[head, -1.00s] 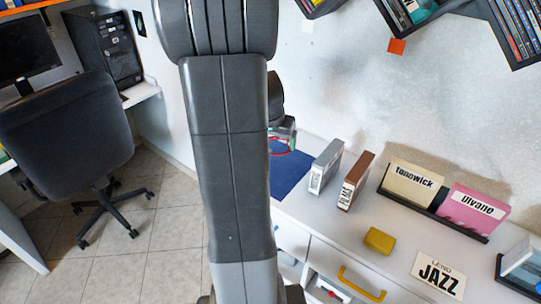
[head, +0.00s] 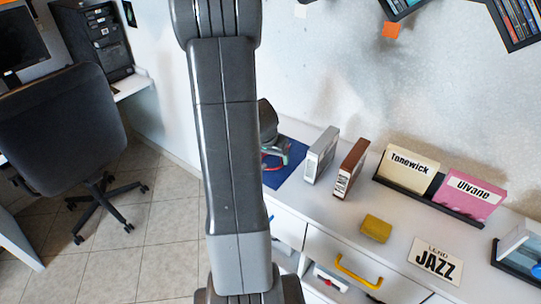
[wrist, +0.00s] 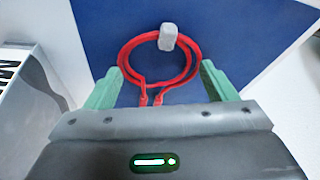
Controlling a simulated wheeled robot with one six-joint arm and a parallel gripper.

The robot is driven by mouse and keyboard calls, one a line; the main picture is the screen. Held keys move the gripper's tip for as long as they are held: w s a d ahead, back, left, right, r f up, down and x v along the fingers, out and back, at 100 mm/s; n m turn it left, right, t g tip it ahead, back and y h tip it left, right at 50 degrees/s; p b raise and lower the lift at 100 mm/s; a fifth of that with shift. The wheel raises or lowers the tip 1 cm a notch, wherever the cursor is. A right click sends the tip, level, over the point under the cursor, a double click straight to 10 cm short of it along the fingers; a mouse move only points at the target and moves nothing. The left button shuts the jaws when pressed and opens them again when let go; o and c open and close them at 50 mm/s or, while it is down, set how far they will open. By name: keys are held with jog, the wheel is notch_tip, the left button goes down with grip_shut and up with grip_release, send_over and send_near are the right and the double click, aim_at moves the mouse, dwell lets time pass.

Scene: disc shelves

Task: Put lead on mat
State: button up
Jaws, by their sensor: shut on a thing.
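The lead is a red looped cord (wrist: 189,60) with a pale grey block (wrist: 167,37) on its far side, in the wrist view. My gripper (wrist: 163,88) has its green fingers on either side of the lead's near part and is shut on it. The blue mat (wrist: 100,30) lies beneath the lead, which shows over it. I cannot tell whether the lead touches the mat. In the head view my gripper (head: 275,152) is over the mat (head: 293,178), partly hidden behind my arm.
A grey case (head: 321,154) and a brown case (head: 350,169) stand right of the mat. Farther right are a yellow block (head: 376,228), a black rack (head: 430,199) with cream and pink cases, and a JAZZ card (head: 436,261). An office chair (head: 65,130) stands left.

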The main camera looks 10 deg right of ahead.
jog(key=shift+f, duration=0.1)
jog(key=shift+f, duration=0.1)
jog(key=o, duration=1)
jog(key=shift+r, duration=0.4)
jog(key=v, duration=1.1)
jog(key=shift+s+r+p, duration=0.25)
jog(key=shift+p, duration=0.15)
jog(key=shift+a, duration=0.1)
